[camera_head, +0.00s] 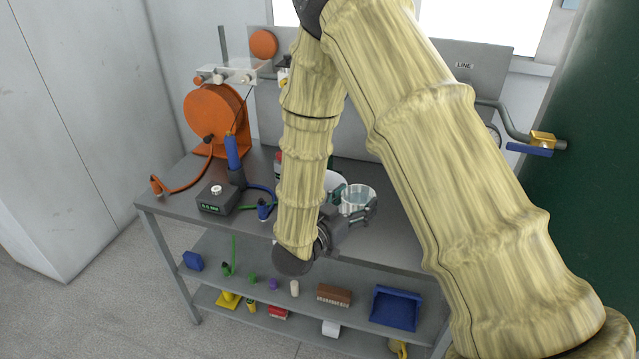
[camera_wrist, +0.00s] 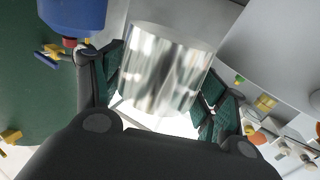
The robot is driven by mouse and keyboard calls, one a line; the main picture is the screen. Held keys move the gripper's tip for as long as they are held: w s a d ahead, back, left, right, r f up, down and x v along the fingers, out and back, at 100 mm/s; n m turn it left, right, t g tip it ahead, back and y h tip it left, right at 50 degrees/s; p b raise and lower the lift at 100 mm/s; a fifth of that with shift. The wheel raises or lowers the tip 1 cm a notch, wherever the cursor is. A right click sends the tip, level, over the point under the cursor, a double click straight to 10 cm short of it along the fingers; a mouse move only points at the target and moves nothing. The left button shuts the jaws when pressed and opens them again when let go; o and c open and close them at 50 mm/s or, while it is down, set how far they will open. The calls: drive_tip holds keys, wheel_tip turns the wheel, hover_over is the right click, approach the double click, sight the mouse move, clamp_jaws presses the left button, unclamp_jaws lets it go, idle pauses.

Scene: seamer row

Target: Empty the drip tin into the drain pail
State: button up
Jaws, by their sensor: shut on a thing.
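The drip tin (camera_head: 357,197) is a shiny, clear-looking cylinder. In the head view its round mouth faces up, it looks about upright, and something pale bluish shows inside. My gripper (camera_head: 353,212) is shut around its side, above the bench. In the wrist view the tin (camera_wrist: 165,75) fills the middle between my green-padded fingers (camera_wrist: 163,88). A white round thing (camera_head: 338,181) behind the tin is partly hidden by my arm; I cannot tell whether it is the drain pail. No pail is clearly visible.
The grey bench (camera_head: 180,188) carries an orange reel (camera_head: 214,112), a black box with a green display (camera_head: 216,198) and a blue upright tool (camera_head: 232,152). A pipe with a blue-handled valve (camera_head: 530,149) juts at right. The shelf below holds a blue tray (camera_head: 396,308) and small items.

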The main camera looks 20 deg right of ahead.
sight(347, 190)
drive_tip(key=shift+w+a+r+n+p, duration=0.25)
drive_tip(key=shift+r+n+p, duration=0.1)
drive_tip(key=shift+r+p, duration=0.3)
drive_tip(key=shift+w+a+r+n+p, duration=0.15)
drive_tip(key=shift+w+r+n+p, duration=0.15)
drive_tip(key=shift+r+p, duration=0.25)
drive_tip(key=shift+w+a+r+n+p, duration=0.1)
drive_tip(key=shift+w+a+n+p, duration=0.2)
drive_tip(key=shift+w+n+p, duration=0.45)
drive_tip(key=shift+n, duration=0.3)
drive_tip(key=shift+w+a+r+n+p, duration=0.25)
drive_tip(key=shift+r+p, duration=0.35)
drive_tip(key=shift+p, duration=0.3)
drive_tip(key=shift+w+a+r+n+g+p, duration=0.1)
drive_tip(key=shift+w+r+n+g+p, duration=0.25)
drive_tip(key=shift+r+n+p, duration=0.3)
drive_tip(key=shift+w+a+f+n+y+p, duration=0.35)
drive_tip(key=shift+w+f+n, duration=0.25)
drive_tip(key=shift+w, duration=0.2)
drive_tip(key=shift+w+a+r+n+p, duration=0.2)
drive_tip(key=shift+w+r+n+p, duration=0.2)
drive_tip(key=shift+n+p, duration=0.4)
drive_tip(key=shift+w+a+f+n+g, duration=0.15)
drive_tip(key=shift+f+n+g, duration=0.25)
drive_tip(key=shift+n, duration=0.4)
drive_tip(key=shift+w+r+n+p, duration=0.2)
drive_tip(key=shift+r+n+p, duration=0.05)
drive_tip(key=shift+n+p, duration=0.6)
idle(0.9)
